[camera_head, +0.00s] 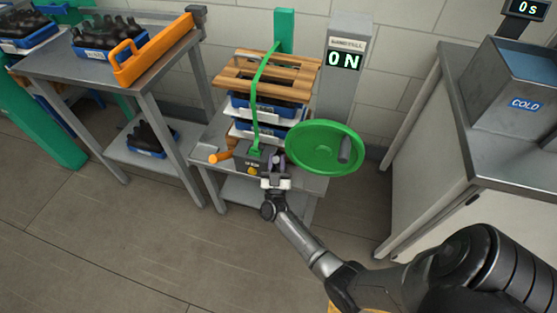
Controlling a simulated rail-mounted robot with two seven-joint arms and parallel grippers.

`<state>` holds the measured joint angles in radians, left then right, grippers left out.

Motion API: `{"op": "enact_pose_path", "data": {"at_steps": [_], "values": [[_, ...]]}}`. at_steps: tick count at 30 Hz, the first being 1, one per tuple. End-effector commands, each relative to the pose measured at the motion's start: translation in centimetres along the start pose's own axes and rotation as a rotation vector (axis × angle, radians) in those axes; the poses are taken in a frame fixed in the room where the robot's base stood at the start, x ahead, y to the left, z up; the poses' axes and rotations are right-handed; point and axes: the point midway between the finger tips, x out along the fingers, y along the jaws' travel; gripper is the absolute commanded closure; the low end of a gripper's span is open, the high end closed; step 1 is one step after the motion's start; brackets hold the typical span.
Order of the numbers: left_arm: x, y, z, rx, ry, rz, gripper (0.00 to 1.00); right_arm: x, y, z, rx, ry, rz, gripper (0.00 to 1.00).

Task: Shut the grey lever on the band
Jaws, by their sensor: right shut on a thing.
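A green band (255,98) runs over a stack of blue trays and a wooden rack on a small metal table. At its lower end, at the table's front, sits a dark grey buckle box (252,162) with a yellow round spot on its front. My right gripper (276,168) is at the right side of this box, shut on a small grey piece that looks like the lever. The jaws hide most of that piece, so its angle cannot be told. My left gripper is not in view.
A green handwheel (323,147) stands close right of my right gripper. An orange handle (220,157) sticks out left of the box. A grey post (346,80) shows "ON". A side table (95,70) with bottle trays stands left, a counter (435,150) right. The front floor is clear.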

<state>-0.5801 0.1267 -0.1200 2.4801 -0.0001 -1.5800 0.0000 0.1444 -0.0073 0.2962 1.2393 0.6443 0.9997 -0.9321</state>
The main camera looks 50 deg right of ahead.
Motion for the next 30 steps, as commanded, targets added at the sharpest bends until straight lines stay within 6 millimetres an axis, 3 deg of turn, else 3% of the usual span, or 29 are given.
{"op": "enact_pose_path", "data": {"at_steps": [19,20,27,30], "values": [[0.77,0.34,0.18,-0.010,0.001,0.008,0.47,-0.64,-0.10,0.09,-0.012,0.046,-0.003,1.00],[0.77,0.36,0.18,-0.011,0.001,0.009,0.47,-0.64,-0.10,0.09,-0.012,0.046,-0.003,0.71],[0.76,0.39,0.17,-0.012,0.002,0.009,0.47,-0.60,-0.09,0.04,-0.011,0.047,-0.002,0.48],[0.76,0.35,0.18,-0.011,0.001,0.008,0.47,-0.58,-0.09,0.02,-0.011,0.048,-0.002,0.47]]}}
